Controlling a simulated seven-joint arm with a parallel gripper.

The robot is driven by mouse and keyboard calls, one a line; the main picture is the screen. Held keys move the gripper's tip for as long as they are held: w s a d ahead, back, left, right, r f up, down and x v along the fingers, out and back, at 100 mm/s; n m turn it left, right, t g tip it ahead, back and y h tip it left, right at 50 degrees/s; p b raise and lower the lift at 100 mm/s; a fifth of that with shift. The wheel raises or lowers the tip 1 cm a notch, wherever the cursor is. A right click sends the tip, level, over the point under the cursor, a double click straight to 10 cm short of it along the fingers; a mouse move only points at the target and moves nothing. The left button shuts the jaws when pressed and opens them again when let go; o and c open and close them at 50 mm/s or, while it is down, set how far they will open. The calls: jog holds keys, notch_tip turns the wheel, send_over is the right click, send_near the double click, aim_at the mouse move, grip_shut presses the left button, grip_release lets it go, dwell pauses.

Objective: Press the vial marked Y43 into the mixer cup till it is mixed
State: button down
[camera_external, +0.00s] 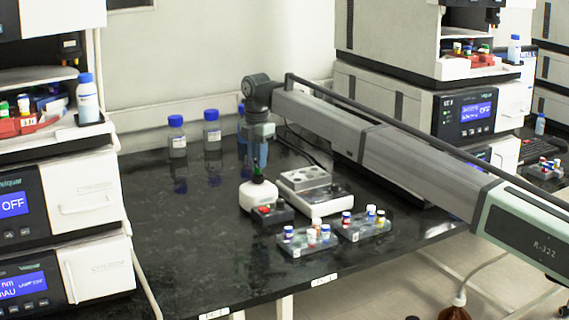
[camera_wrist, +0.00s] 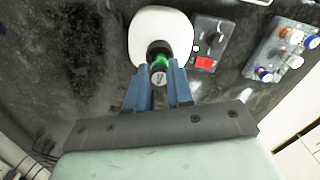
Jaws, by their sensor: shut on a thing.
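My gripper (camera_external: 258,166) points down over the white round mixer (camera_external: 259,198) on the black bench. In the wrist view its two blue fingers (camera_wrist: 160,82) are closed about a small vial (camera_wrist: 160,61) with a green band. The mark on its pale end is too small to read surely. The vial is at the mixer's dark cup (camera_wrist: 158,45); whether it is pressed fully down I cannot tell. The mixer's white body (camera_wrist: 143,35) shows beneath. The fingers partly hide the vial in the outside view.
A dark control box (camera_external: 272,214) with a red button adjoins the mixer. A metal block unit (camera_external: 305,180) stands behind right. Two clear racks (camera_external: 296,246) (camera_external: 371,228) of capped vials stand in front. Blue-capped bottles (camera_external: 177,140) line the back. The bench's left is clear.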

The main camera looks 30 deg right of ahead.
jog(key=shift+r, duration=1.9)
